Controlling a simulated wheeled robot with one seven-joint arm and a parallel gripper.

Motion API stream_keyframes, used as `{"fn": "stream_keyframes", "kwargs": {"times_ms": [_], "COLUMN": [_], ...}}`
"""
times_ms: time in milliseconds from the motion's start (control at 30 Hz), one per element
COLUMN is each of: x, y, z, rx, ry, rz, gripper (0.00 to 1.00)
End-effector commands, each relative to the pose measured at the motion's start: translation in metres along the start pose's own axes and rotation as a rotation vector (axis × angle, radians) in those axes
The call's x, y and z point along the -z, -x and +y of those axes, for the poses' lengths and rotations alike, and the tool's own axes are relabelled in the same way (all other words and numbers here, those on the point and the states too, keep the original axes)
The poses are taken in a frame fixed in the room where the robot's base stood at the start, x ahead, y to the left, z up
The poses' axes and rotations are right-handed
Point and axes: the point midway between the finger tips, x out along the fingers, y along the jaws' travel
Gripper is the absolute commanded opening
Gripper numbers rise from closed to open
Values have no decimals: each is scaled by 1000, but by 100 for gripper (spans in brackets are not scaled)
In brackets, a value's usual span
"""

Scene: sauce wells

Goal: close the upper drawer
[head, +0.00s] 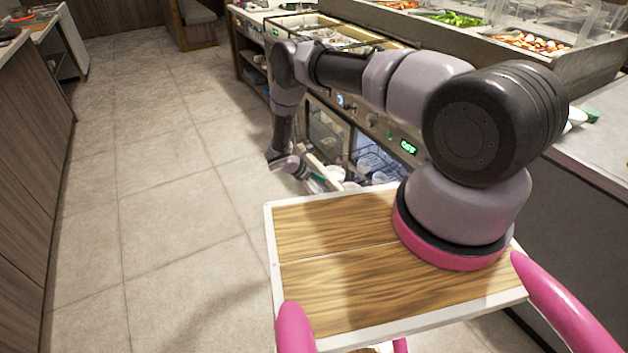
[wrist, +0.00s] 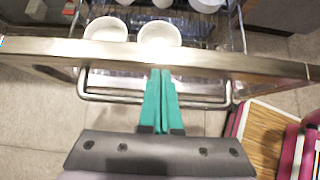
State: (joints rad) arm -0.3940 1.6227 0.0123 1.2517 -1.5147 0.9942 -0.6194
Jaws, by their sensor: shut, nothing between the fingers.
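The drawer is a pulled-out wire rack with a long metal front (wrist: 225,62) and a bar handle (wrist: 110,97), seen in the wrist view. White bowls (wrist: 160,34) sit in it just behind the front. In the head view it shows low beside the counter, with its bowls (head: 380,178) partly hidden by my own body. My gripper (wrist: 161,74) has teal fingers pressed together and empty. Their tips are at the drawer front's edge, over the handle's middle; I cannot tell whether they touch. In the head view my gripper (head: 316,182) is at the drawer's outer side.
The counter front (head: 408,148) with a green display stands behind the drawer. Food wells (head: 530,42) are on top at the back right. Open tiled floor (head: 165,190) lies to the left, with a wooden cabinet (head: 30,165) at the far left.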

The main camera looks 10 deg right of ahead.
Motion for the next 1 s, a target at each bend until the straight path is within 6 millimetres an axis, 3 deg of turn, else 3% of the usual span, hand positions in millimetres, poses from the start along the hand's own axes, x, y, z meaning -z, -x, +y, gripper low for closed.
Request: {"fn": "stream_keyframes", "kwargs": {"times_ms": [367,567,767,1000], "x": [-1,-11,-39,-85], "y": [-1,-11,-38,-85], "z": [0,0,-1,-2], "rx": [0,1,2,4], "ry": [0,0,-1,-2], "rz": [0,-1,-3,-3], "gripper": [0,0,0,0]}}
